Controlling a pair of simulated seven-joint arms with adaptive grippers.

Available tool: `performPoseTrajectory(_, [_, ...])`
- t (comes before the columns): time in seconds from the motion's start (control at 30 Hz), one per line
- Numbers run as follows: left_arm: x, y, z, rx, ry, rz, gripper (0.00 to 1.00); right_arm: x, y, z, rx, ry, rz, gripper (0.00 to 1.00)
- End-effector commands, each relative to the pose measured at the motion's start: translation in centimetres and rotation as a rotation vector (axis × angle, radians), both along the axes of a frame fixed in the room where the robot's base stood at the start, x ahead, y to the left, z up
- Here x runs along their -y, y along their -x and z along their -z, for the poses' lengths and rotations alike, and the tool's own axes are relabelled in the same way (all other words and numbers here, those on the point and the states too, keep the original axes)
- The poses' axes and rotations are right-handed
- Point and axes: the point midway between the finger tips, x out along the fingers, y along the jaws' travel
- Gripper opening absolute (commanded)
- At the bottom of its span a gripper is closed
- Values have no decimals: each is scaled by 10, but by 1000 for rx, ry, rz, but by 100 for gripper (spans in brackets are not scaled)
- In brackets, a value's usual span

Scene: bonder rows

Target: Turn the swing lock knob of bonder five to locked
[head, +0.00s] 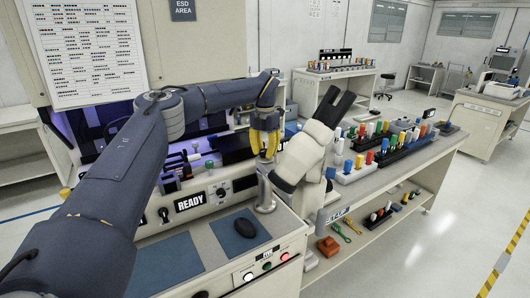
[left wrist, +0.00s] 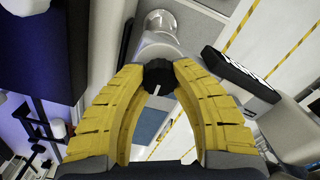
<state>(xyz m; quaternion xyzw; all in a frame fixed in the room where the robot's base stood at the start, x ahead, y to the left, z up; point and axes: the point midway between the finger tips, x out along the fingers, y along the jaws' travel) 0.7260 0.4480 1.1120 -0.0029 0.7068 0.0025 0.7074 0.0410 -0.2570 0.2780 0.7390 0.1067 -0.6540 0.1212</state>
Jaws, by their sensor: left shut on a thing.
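My left gripper (head: 265,150) has yellow fingers and reaches down over the pale metal post (head: 265,195) at the right side of the bonder. In the left wrist view, the left gripper (left wrist: 159,76) is shut on a small black knob (left wrist: 158,82) with a white mark. The mark points toward the bottom of that picture. The fingertips hide the knob's sides, and the knob does not show clearly in the head view. The bonder's front panel (head: 150,238) carries a READY display (head: 190,202). I cannot read a bonder number. My right gripper is not in view.
A white microscope body with black eyepieces (head: 335,105) stands close to the right of my left gripper. A black mouse (head: 246,228) lies on a blue mat in front. Beyond stands a bench with racks of coloured-handled tools (head: 405,145). The floor at right is clear.

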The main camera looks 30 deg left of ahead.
Motion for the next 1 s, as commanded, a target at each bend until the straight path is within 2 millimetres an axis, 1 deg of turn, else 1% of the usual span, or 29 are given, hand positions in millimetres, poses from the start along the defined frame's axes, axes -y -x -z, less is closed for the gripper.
performPoseTrajectory(0.03, [2,2,3,-12,4,8,0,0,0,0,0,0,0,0])
performPoseTrajectory(0.57, [2,3,4,-13,4,26,0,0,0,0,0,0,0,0])
performPoseTrajectory(0.6, [2,3,4,-13,4,26,31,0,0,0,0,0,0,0])
performPoseTrajectory(0.83, [1,1,2,-7,1,25,57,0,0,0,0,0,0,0])
performPoseTrajectory(1.0, [0,1,1,-4,1,25,57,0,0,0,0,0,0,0])
